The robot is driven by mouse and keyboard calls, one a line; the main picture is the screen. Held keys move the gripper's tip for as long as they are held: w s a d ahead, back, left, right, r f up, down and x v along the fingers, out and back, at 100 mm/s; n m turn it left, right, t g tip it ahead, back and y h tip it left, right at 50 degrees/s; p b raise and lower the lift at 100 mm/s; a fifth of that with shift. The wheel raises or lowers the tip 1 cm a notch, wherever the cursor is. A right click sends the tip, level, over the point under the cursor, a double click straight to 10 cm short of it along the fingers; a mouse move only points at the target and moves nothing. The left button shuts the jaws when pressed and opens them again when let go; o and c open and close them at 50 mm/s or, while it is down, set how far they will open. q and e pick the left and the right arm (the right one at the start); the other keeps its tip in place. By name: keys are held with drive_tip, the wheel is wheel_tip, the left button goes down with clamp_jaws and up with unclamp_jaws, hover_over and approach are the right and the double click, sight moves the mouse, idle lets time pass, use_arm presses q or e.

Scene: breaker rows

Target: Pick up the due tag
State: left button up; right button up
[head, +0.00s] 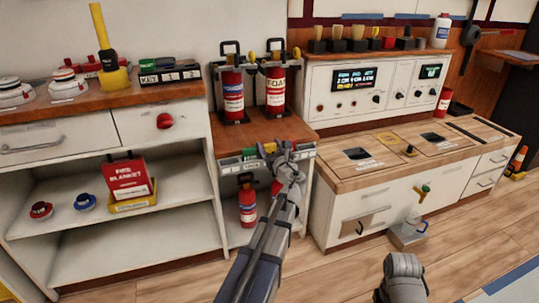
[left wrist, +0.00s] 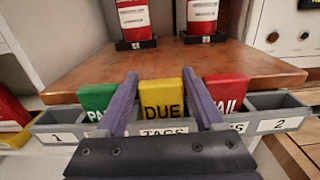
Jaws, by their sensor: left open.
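The yellow due tag (left wrist: 162,98) stands upright in the middle of a tag rack (left wrist: 55,128) on the front edge of a wooden counter. A green tag (left wrist: 97,106) stands to its left and a red tag (left wrist: 226,98) to its right. My left gripper (left wrist: 160,75) is open, with one finger on each side of the due tag in the left wrist view. Whether the fingers touch it I cannot tell. In the head view my left gripper (head: 283,148) is at the rack and largely hides the tags.
Two fire extinguishers (head: 232,92) (head: 276,86) stand on the counter behind the rack. A smaller extinguisher (head: 247,206) stands on the shelf below. A white cabinet (head: 75,135) is at left and a control-panel bench (head: 350,178) at right.

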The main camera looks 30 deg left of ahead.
sight(270, 144)
use_arm(q)
drive_tip(key=c, duration=1)
wheel_tip(270, 144, up, 10)
drive_tip(key=p, duration=1)
